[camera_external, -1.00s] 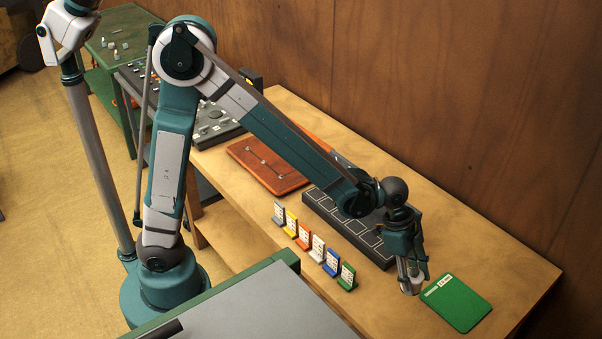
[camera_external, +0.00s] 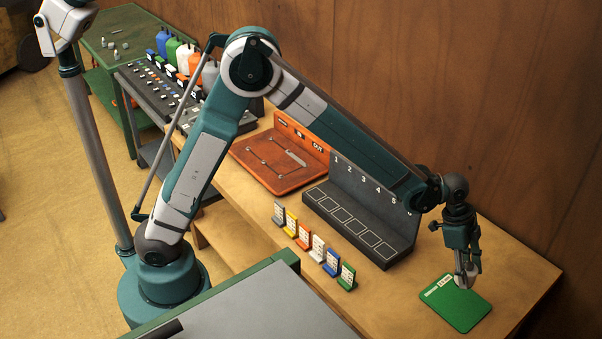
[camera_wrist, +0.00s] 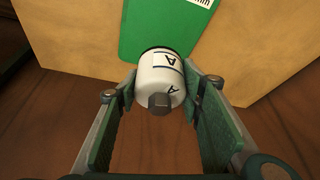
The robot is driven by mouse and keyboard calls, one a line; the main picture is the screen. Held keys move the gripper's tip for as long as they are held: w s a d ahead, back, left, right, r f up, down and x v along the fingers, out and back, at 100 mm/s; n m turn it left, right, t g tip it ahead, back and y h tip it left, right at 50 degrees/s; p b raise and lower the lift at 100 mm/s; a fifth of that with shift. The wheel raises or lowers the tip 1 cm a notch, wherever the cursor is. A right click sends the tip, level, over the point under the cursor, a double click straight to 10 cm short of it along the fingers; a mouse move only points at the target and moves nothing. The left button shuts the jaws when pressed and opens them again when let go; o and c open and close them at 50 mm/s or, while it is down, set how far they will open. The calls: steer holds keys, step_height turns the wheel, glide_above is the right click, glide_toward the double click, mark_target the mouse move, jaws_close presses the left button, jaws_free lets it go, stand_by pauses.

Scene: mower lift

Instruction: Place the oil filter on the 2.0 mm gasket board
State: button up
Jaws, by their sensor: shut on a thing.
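The oil filter (camera_wrist: 157,75) is a white cylinder with a dark hex end and a letter A, held between the two fingers in the wrist view. My gripper (camera_external: 467,280) is shut on it at the right end of the bench. The green gasket board (camera_external: 457,308) lies flat on the bench below the gripper. In the wrist view the green board (camera_wrist: 165,22) shows just beyond the filter. A white label with partly hidden text is on the board's edge. I cannot tell whether the filter touches the board.
A dark numbered rack (camera_external: 345,225) with square outlines stands left of the board. Several coloured upright cards (camera_external: 317,247) line the bench's front. An orange-brown tray (camera_external: 270,165) lies farther back. A wooden wall (camera_external: 480,110) runs behind. Bare bench (camera_external: 525,275) surrounds the board.

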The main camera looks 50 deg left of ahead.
steer(key=shift+w, duration=0.1)
stand_by(0.3)
glide_above(461, 303)
steer(key=a, duration=0.2)
steer(key=shift+s+d+f, duration=0.1)
steer(key=shift+s+f, duration=0.05)
steer(key=shift+f, duration=1.45)
steer(key=shift+s+d+f, duration=0.1)
steer(key=shift+f, duration=1.45)
steer(key=shift+f, duration=1.85)
steer(key=shift+f+b, duration=0.2)
steer(key=shift+b, duration=0.25)
steer(key=o, duration=1)
steer(key=shift+r, duration=0.15)
steer(key=shift+p+v, duration=0.5)
steer(key=shift+v, duration=5.55)
